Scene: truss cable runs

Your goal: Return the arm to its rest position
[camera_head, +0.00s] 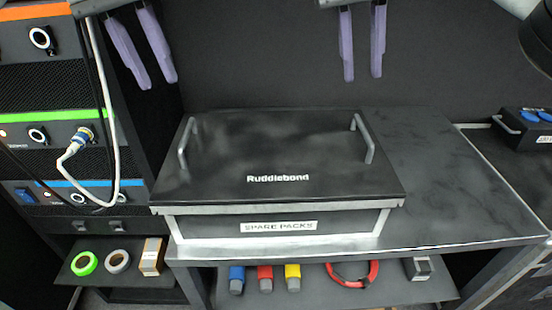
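My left gripper (141,48) is at the top left, in front of the rack's right edge. Its two purple fingers are apart with nothing between them. My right gripper (362,46) is at the top centre, above and behind the lidded box in the picture. Its two purple fingers are also apart and empty. Most of both arms is out of view above.
A dark box (270,222) labelled SPARE PACKS, lid on, sits on the bench (440,215). The equipment rack (48,100) with plugged cables (108,130) stands left, close to my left gripper. Tapes and coloured items lie on low shelves (390,294). The bench's right part is clear.

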